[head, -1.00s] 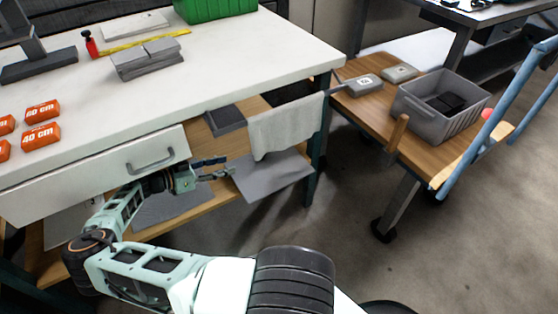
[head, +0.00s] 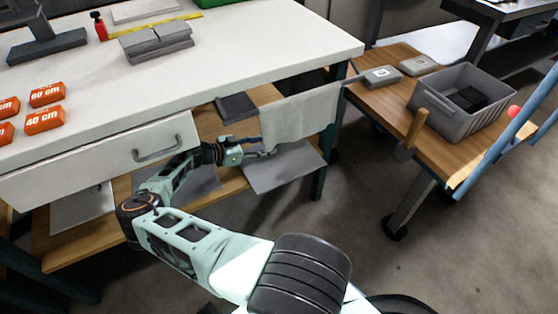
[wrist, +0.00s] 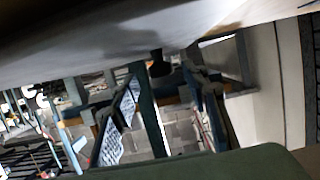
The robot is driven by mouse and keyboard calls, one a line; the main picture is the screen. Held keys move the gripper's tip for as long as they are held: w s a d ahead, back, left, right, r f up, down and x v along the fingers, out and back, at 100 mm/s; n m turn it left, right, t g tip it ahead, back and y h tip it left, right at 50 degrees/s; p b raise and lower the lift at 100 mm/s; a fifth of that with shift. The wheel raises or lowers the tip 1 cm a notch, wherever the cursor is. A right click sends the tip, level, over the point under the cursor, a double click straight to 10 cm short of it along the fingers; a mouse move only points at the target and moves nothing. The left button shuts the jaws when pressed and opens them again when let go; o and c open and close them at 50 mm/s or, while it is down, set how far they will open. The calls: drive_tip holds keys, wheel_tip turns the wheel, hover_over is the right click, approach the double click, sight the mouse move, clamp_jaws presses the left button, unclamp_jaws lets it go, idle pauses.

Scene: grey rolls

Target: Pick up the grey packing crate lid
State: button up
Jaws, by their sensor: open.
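Several flat grey pieces lie on the wooden lower shelf under the white workbench. One flat grey panel (head: 283,167), which may be the packing crate lid, sticks out past the shelf's front edge. My gripper (head: 268,149) is at the panel's back left, just below a hanging grey cloth (head: 300,115). I cannot tell whether it touches the panel. In the wrist view my gripper (wrist: 168,108) is open, with nothing seen between its fingers. A large blurred grey surface (wrist: 90,45) fills the top of that view. A second grey sheet (head: 195,181) lies partly hidden behind my arm.
The drawer (head: 110,160) stands out above my arm. A blue-green bench leg (head: 327,160) is right of the panel. A grey crate (head: 465,120) stands on the wooden cart (head: 385,98) at right, with open floor between.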

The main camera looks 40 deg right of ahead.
sight(273, 143)
drive_tip(key=x, duration=0.3)
drive_tip(key=shift+w+d, duration=0.1)
clamp_jaws()
drive_tip(key=shift+r, duration=0.15)
